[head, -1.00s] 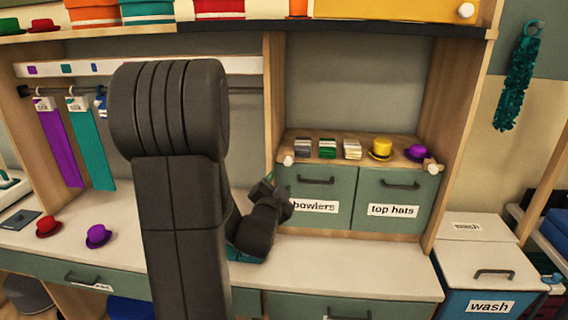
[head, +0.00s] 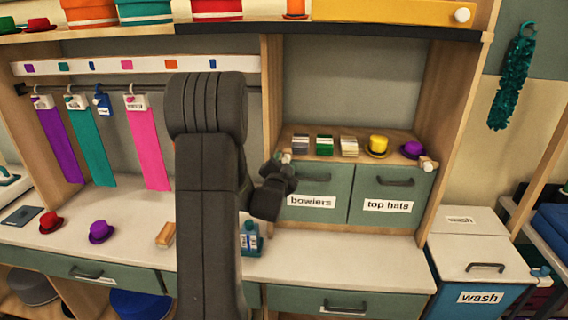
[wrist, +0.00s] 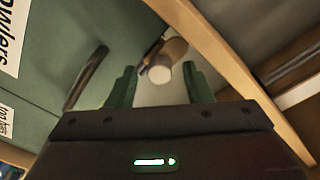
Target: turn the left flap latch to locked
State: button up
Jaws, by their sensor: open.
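The left flap (head: 312,181), labelled "bowlers", is a closed green panel with a dark handle. Its latch (head: 287,158) shows at the flap's top left corner, partly hidden by my gripper (head: 275,160). In the wrist view the latch (wrist: 173,49) is a small wooden bar with a round white end (wrist: 160,74). My gripper's two green fingers (wrist: 160,84) are open, one on each side of the white end in the picture. I cannot tell whether they touch it. The fingers are small and dark in the head view.
The "top hats" flap (head: 391,190) is to the right, with its own latch (head: 428,163). A wooden upright (head: 271,95) stands close left of the latch.

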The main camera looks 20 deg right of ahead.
jog(key=c, duration=1)
jog(key=shift+f+n+b, duration=0.15)
jog(key=shift+n+b, duration=0.15)
jog(key=shift+b, duration=0.3)
jog(key=shift+s+d+n+t+y+b, duration=0.15)
jog(key=shift+n+t+b, duration=0.25)
jog(key=shift+n+b, duration=4.1)
jog(key=shift+w+a+n+t+y+b, duration=0.15)
jog(key=shift+n+t+b, duration=0.25)
jog(key=shift+n+b, duration=4.1)
jog(key=shift+s+d+n, duration=0.1)
jog(key=shift+n, duration=0.2)
